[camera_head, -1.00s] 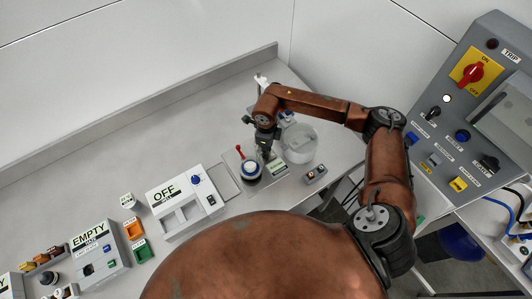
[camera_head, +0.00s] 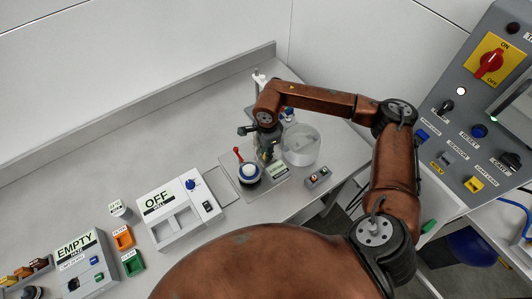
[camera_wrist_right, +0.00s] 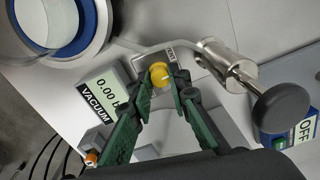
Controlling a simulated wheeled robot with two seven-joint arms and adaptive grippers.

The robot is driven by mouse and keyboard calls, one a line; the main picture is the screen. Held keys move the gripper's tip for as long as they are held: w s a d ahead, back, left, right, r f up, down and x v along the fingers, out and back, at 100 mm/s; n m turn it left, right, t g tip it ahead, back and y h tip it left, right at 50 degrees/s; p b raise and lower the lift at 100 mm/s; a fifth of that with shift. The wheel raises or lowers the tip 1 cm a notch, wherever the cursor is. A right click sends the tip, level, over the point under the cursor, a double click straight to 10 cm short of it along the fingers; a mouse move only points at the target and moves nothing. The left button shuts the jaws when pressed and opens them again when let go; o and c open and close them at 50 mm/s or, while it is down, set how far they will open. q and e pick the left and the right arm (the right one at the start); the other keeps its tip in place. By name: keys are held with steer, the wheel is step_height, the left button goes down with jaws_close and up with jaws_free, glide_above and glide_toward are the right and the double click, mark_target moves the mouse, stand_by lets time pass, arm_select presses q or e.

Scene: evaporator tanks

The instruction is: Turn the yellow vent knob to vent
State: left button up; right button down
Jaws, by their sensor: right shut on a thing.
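The yellow vent knob (camera_wrist_right: 160,74) shows in the right wrist view, between the green fingers of my right gripper (camera_wrist_right: 166,84). The right gripper is shut on it. A small label (camera_wrist_right: 170,53) sits just above the knob, beside a metal pipe. In the head view my right gripper (camera_head: 267,152) reaches down over the vacuum station, and the knob is hidden there. A display marked VACUUM (camera_wrist_right: 104,96) reads 0.00. My left gripper is in neither view.
A clear round vessel (camera_head: 301,146) stands close right of the gripper. A metal valve with a black round handle (camera_wrist_right: 284,107) is near the fingers. The OFF box (camera_head: 176,208) stands further left.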

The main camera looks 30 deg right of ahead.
stand_by(0.4)
steer(key=c, duration=1.8)
jaws_free()
steer(key=r, duration=1.2)
steer(key=shift+s, duration=0.2)
steer(key=shift+a, duration=0.1)
